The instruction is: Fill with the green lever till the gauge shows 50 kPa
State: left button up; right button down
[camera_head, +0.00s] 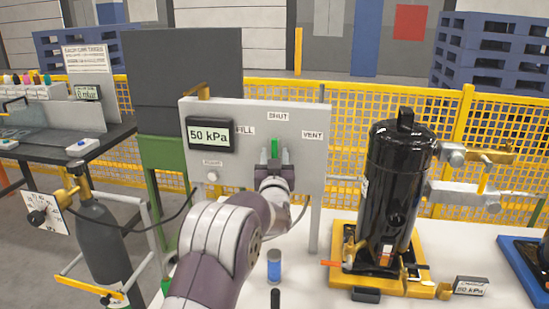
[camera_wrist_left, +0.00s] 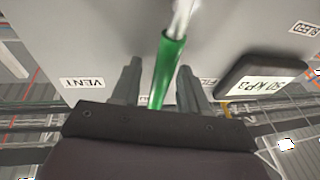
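The grey panel (camera_head: 230,115) carries a gauge (camera_head: 210,134) that reads 50 kPa. The gauge also shows, upside down, in the left wrist view (camera_wrist_left: 262,78). The green lever (camera_head: 275,148) stands about upright below the SHUT label (camera_head: 278,117), with FILL (camera_head: 245,130) to its left and VENT (camera_head: 312,135) to its right. My left gripper (camera_head: 273,168) is at the lever, its fingers partly hidden by my arm. In the left wrist view the green lever (camera_wrist_left: 168,70) lies between the two spread fingers (camera_wrist_left: 158,75), with a gap visible beside it. My right gripper is out of view.
A black compressor (camera_head: 400,185) stands on a yellow base (camera_head: 350,275) at the right. A small card (camera_head: 470,287) reading 50 kPa is beside it. A blue can (camera_head: 274,268) stands in front of the panel. A gas cylinder (camera_head: 100,225) is at the left.

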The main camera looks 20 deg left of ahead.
pick_arm(q)
jog(key=b+v, duration=0.1)
jog(key=v, duration=1.1)
jog(key=shift+s+f+b, duration=0.15)
jog(key=shift+s+b, duration=0.15)
jog(key=shift+d, duration=0.1)
